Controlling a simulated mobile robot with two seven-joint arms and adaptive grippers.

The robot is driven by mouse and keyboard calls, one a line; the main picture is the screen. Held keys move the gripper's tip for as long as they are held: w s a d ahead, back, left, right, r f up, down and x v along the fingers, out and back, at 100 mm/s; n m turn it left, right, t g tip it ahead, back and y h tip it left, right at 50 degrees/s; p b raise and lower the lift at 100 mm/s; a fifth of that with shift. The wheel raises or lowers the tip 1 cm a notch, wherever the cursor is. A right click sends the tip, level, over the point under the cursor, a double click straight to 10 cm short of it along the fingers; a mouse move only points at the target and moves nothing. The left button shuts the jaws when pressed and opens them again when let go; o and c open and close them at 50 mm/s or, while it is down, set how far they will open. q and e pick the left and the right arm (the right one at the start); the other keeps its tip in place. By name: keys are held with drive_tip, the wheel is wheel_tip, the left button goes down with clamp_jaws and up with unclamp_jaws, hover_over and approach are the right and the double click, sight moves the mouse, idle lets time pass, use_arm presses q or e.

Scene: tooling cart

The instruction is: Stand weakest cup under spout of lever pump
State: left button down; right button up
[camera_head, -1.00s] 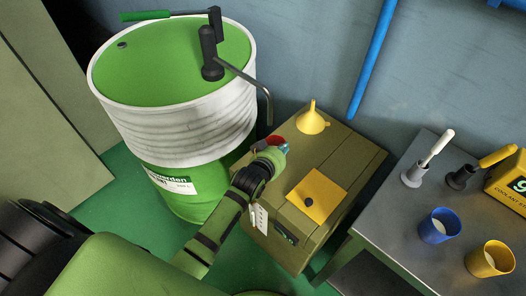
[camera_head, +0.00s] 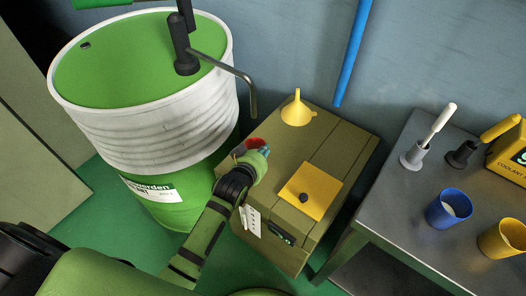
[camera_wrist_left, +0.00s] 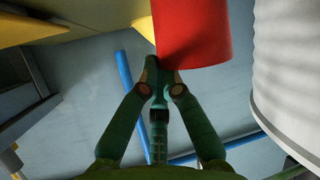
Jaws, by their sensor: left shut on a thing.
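The lever pump (camera_head: 180,45) stands on the drum lid, and its bent spout (camera_head: 251,100) points down past the rim. My left gripper (camera_head: 262,155) is shut on a red cup (camera_head: 256,143), which shows large in the left wrist view (camera_wrist_left: 195,30) above the fingertips (camera_wrist_left: 160,72). In the head view the cup appears just below the spout tip, by the crate's left edge; whether it touches the crate is unclear. My right gripper is not in view.
The green and white drum (camera_head: 160,120) is left of the crate (camera_head: 345,150). The crate holds a yellow funnel (camera_head: 297,110) and a yellow sheet (camera_head: 322,193) with a dark knob. The grey cart (camera_head: 395,215) also bears two holders with handled tools and a yellow box (camera_head: 512,150).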

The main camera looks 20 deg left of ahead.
use_arm(q)
drive_tip(key=shift+f, duration=0.1)
drive_tip(key=c, duration=1.4)
unclamp_jaws()
drive_tip(key=shift+f, duration=0.1)
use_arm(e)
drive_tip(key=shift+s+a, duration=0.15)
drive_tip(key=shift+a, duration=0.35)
use_arm(q)
drive_tip(key=shift+r, duration=0.2)
drive_tip(key=shift+s+r, duration=0.1)
drive_tip(key=shift+s, duration=0.15)
drive_tip(key=p+v, duration=0.1)
drive_tip(key=v, duration=1)
drive_tip(key=shift+s+r, duration=0.1)
drive_tip(key=shift+s, duration=0.1)
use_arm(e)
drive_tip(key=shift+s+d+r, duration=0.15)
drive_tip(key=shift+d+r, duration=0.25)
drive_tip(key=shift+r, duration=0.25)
